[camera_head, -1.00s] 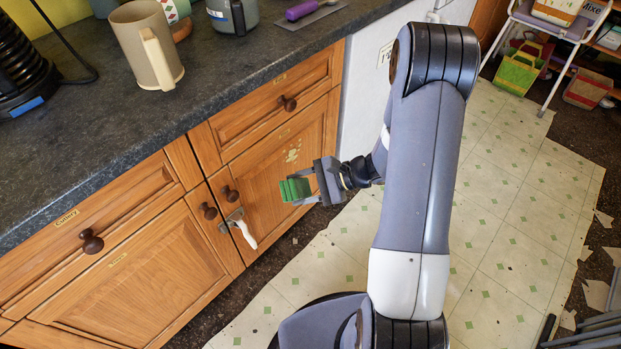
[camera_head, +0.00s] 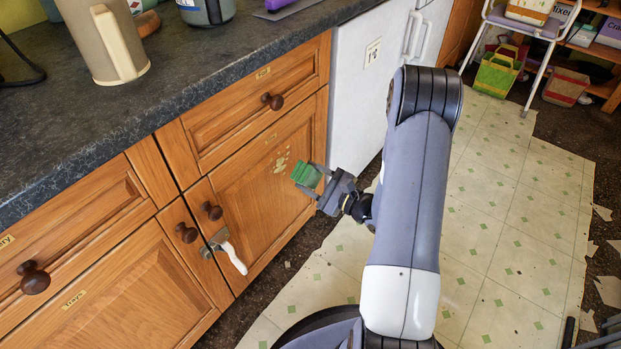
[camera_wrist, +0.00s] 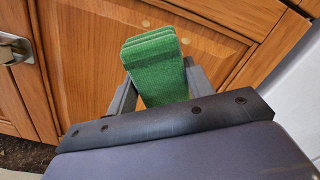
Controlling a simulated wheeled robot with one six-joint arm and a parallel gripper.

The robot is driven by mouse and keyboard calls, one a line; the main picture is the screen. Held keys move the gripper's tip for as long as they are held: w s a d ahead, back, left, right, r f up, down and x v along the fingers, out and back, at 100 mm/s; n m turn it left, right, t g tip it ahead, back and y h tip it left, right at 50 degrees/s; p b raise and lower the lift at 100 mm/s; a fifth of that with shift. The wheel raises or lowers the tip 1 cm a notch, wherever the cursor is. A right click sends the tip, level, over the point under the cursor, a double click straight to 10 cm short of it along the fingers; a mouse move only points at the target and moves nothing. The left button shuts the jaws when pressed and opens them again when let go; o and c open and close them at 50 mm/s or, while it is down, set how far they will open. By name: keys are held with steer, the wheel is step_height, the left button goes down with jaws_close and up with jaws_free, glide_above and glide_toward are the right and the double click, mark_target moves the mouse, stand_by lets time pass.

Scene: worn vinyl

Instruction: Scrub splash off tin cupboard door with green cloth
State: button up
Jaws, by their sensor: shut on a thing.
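My gripper (camera_head: 318,180) is shut on the folded green cloth (camera_head: 306,174), which also shows between the fingers in the wrist view (camera_wrist: 155,68). The cloth is in front of the wooden cupboard door (camera_head: 250,205), near its right side. A pale, blotchy splash (camera_head: 281,163) is on the upper part of this door, just above and left of the cloth. In the wrist view, small pale spots (camera_wrist: 184,41) show beside and above the cloth. I cannot tell whether the cloth touches the door.
A white-handled latch (camera_head: 232,256) hangs at the door's left edge, below two round knobs (camera_head: 213,212). A beige jug (camera_head: 105,45) stands on the dark worktop (camera_head: 60,130). Patterned vinyl floor (camera_head: 500,240) lies open to the right, with torn bits at its edge.

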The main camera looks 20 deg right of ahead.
mark_target(275, 168)
steer(key=shift+f+b, duration=0.1)
steer(key=shift+b, duration=0.25)
steer(key=shift+b+x, duration=0.35)
steer(key=shift+x, duration=2.25)
steer(key=shift+b, duration=0.55)
steer(key=shift+s+a+f+b, duration=0.1)
steer(key=shift+s+a+b, duration=0.35)
steer(key=shift+s+a, duration=0.35)
steer(key=shift+s+a+f+b, duration=0.1)
steer(key=shift+s+a+b, duration=0.4)
steer(key=shift+a, duration=0.5)
steer(key=shift+s+a+f+b, duration=0.1)
steer(key=shift+s+a+b, duration=0.3)
steer(key=shift+s+a, duration=0.4)
steer(key=shift+w, duration=0.1)
steer(key=shift+x, duration=0.85)
steer(key=shift+w+d+b, duration=0.2)
steer(key=shift+w+d, duration=0.4)
steer(key=shift+d, duration=0.25)
steer(key=shift+w+d+b, duration=0.15)
steer(key=shift+w+d, duration=0.45)
steer(key=shift+d, duration=0.25)
